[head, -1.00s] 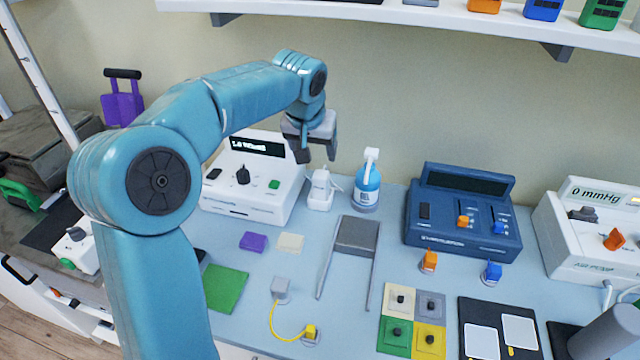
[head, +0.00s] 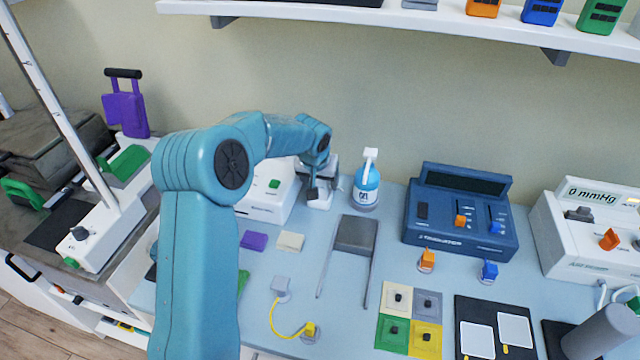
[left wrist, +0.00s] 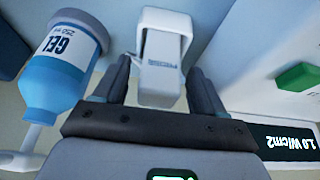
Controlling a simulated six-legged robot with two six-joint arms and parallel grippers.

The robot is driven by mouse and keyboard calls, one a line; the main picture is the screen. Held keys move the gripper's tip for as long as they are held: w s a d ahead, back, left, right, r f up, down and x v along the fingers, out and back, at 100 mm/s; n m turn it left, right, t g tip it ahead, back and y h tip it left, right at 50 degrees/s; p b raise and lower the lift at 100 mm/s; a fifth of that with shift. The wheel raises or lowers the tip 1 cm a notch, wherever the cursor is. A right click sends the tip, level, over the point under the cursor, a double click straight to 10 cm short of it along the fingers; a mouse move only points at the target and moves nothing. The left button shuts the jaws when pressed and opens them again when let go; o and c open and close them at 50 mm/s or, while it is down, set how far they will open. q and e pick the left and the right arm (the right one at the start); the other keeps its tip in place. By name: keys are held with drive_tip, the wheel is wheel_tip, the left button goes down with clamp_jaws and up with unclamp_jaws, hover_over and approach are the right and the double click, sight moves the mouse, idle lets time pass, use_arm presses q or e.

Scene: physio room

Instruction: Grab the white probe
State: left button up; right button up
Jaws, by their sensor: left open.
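The white probe (left wrist: 160,78) shows in the left wrist view, with small lettering on it, between the two fingers of my left gripper (left wrist: 160,92). The fingers are open, one on each side of it; I cannot tell whether they touch it. In the head view the left gripper (head: 320,186) is low over the white probe and its stand (head: 320,203), hiding most of the probe. They are between the white ultrasound unit (head: 265,204) and the gel bottle (head: 367,187). My right gripper is not in view.
The blue gel bottle also stands close beside the fingers in the left wrist view (left wrist: 55,75). The white unit with a green button (left wrist: 303,77) is on the other side. A blue stimulator (head: 460,213) is further right. A shelf (head: 420,18) hangs above.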

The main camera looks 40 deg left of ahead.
use_arm(q)
drive_tip(key=shift+w+f, duration=0.2)
drive_tip(key=shift+s, duration=0.15)
drive_tip(key=c, duration=1.2)
